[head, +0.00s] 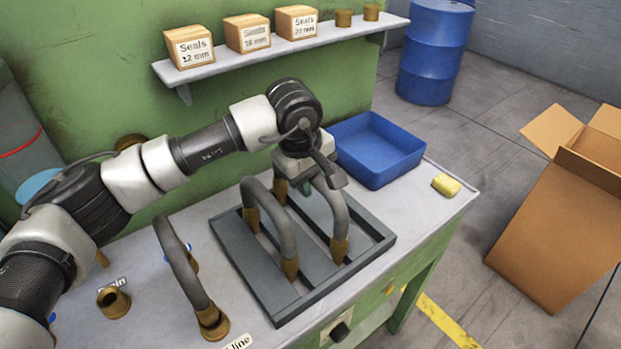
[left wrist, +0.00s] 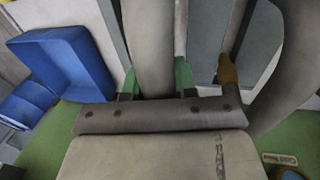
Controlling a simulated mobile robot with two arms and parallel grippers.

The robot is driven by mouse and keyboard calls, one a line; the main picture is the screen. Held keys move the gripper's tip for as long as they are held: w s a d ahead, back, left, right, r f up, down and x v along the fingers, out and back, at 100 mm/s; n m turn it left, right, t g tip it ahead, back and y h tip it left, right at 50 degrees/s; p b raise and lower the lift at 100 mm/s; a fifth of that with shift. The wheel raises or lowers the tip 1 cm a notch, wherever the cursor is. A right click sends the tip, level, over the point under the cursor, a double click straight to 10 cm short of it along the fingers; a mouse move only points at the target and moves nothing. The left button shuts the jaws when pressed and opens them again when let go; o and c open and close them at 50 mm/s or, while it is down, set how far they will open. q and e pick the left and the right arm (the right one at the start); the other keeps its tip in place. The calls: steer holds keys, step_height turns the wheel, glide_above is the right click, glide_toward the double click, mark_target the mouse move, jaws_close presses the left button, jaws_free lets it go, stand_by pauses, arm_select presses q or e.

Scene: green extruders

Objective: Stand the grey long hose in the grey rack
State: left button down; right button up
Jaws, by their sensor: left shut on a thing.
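The grey rack (head: 238,258) lies flat on the bench. My left gripper (head: 302,188) is over its back right part, shut on a grey bent hose (head: 336,212) with brass ends. This hose arches upright over the rack; its near brass end is down at the rack, but I cannot tell whether it is seated. Its far end is partly hidden by my gripper. In the left wrist view, the held hose (left wrist: 150,45) runs between the green fingers (left wrist: 157,82). A second arched grey hose (head: 280,222) stands in the rack to the left. My right gripper is out of view.
A third arched hose (head: 183,265) stands on the bench left of the rack, near a brass fitting (head: 113,302). A blue bin (head: 372,155) is behind the rack, with a yellow sponge (head: 446,185) to its right. A shelf (head: 220,62) of boxes hangs above.

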arm_select(q)
steer(key=shift+f, duration=0.15)
steer(key=c, duration=0.8)
jaws_free()
